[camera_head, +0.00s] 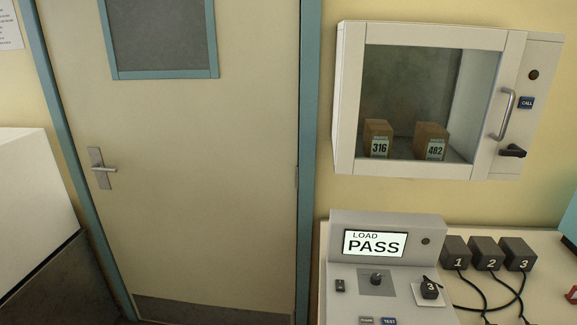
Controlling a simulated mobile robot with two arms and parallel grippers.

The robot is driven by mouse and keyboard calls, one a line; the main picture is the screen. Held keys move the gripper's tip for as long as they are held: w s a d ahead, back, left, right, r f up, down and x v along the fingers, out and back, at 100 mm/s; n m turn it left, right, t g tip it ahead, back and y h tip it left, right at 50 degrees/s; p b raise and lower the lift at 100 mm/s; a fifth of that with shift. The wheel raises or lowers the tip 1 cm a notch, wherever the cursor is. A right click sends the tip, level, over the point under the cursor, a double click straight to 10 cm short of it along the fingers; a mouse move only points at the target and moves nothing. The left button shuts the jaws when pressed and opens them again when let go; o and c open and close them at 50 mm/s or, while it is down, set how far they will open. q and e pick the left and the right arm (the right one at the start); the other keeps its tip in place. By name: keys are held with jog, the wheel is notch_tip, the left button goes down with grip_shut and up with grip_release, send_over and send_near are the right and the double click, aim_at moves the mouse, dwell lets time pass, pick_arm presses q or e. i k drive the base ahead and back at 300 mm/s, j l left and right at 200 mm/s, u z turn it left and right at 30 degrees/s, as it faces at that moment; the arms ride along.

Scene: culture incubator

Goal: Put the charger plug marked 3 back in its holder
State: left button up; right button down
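A small dark plug marked 3 (430,288) sits on a pale square plate on the sloping face of a grey tester console (340,248). The console's screen (375,243) reads "LOAD PASS". Dark blocks marked 1 (457,252), 2 (487,252) and 3 (518,252) stand in a row on the bench to the right, with black cables running down from them. I cannot make out the plug's holder for certain. Neither of my grippers is in view.
A knob (377,279) and TEST button (389,321) are on the console. Red parts (571,295) show at the right edge. A glass-fronted wall cabinet (430,100) with boxes 316 (378,138) and 482 (431,141) hangs above. A closed door (200,190) is left.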

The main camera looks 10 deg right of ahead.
aim_at(429, 290)
jog(key=z, duration=1.25)
